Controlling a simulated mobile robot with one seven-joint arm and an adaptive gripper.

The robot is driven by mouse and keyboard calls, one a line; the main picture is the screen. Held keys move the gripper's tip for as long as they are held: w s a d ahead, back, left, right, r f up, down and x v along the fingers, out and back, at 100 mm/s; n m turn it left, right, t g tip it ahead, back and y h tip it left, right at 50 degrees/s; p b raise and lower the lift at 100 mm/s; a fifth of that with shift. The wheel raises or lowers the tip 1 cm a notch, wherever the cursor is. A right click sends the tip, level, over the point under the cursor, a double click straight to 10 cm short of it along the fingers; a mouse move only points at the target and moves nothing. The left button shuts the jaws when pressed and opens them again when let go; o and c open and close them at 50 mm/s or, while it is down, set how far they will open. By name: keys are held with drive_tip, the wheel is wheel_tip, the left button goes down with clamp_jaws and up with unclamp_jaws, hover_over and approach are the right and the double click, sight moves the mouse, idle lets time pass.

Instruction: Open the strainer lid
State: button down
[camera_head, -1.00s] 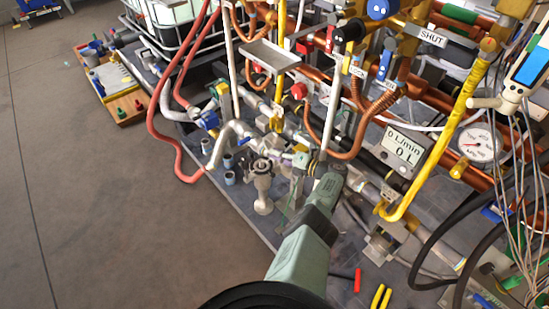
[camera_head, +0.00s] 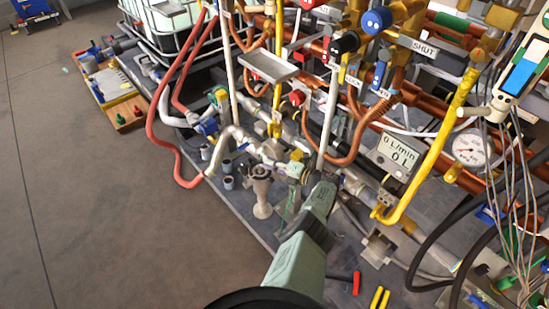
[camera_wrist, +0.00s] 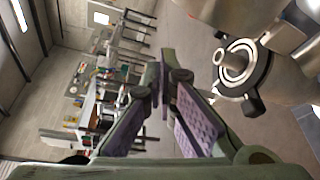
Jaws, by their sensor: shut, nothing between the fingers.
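A grey metal fitting (camera_head: 261,190) with a wide round top stands on the platform, left of my gripper (camera_head: 303,168) in the head view. It may be the strainer; I cannot tell for sure. In the wrist view, a metal body with a round ringed end and a dark clamp-like collar (camera_wrist: 244,70) lies at the upper right, likely the strainer lid. My gripper (camera_wrist: 160,90) is shut and empty, its fingertips together left of this collar and apart from it in the picture. In the head view my wrist partly hides the fingertips and the pipe behind them.
Copper pipes, a yellow pipe (camera_head: 440,150), a flow display (camera_head: 401,155) and a pressure gauge (camera_head: 468,149) crowd the right. A red hose (camera_head: 160,130) hangs at the left. Red and yellow tools lie on the platform in front. The floor (camera_head: 90,210) at left is clear.

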drive_tip(key=f+v, duration=0.1)
drive_tip(key=v, duration=0.8)
drive_tip(key=shift+s+r, duration=0.15)
drive_tip(key=shift+s, duration=0.45)
